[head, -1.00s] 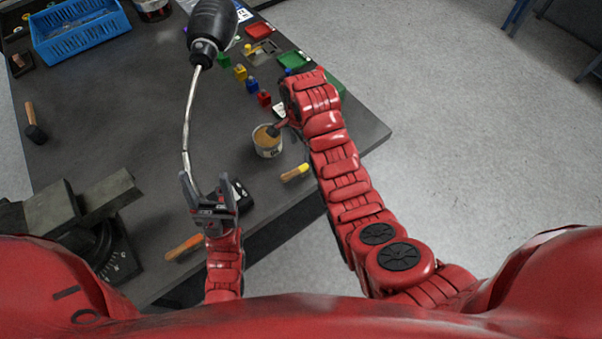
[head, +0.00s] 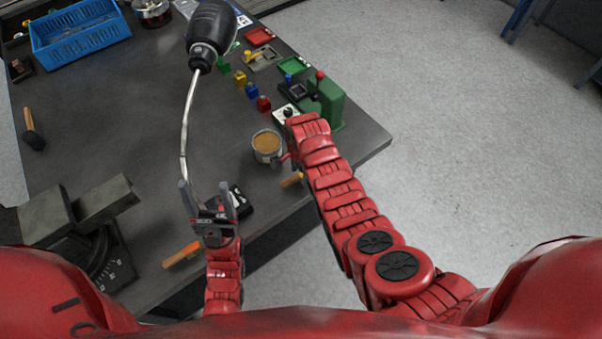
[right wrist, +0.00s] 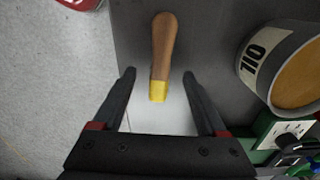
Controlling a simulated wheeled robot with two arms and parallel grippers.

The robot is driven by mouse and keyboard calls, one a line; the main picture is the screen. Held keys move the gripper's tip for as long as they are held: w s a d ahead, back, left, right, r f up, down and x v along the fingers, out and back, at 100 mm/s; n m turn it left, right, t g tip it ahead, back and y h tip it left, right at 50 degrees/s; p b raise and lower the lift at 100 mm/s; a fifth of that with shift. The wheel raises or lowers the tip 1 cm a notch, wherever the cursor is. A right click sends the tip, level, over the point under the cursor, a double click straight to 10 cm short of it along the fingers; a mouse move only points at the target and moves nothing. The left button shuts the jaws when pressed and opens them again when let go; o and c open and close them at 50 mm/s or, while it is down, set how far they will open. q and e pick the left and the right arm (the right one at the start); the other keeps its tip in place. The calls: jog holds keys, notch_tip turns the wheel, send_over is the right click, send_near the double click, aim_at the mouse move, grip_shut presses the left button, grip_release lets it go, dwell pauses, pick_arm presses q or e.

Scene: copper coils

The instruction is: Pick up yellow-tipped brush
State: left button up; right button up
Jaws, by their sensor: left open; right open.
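The yellow-tipped brush (right wrist: 164,45) lies on the dark table in the right wrist view, wooden handle pointing away and yellow end toward me. My right gripper (right wrist: 159,75) is open, its fingers on either side of the yellow end with gaps between; it holds nothing. In the head view the brush (head: 291,181) lies near the table's front edge, partly covered by my right arm. My right gripper (head: 280,160) is mostly hidden by its own arm there. My left gripper (head: 207,190) is open and empty, left of the brush.
A can (head: 267,146) with brown contents stands close to the brush; the can also shows in the right wrist view (right wrist: 288,70). A green machine (head: 326,104) stands behind it. A black lamp head (head: 211,33) on a thin stem rises near my left gripper. A vise (head: 75,215) sits at left.

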jog(key=shift+f, duration=0.5)
grip_shut()
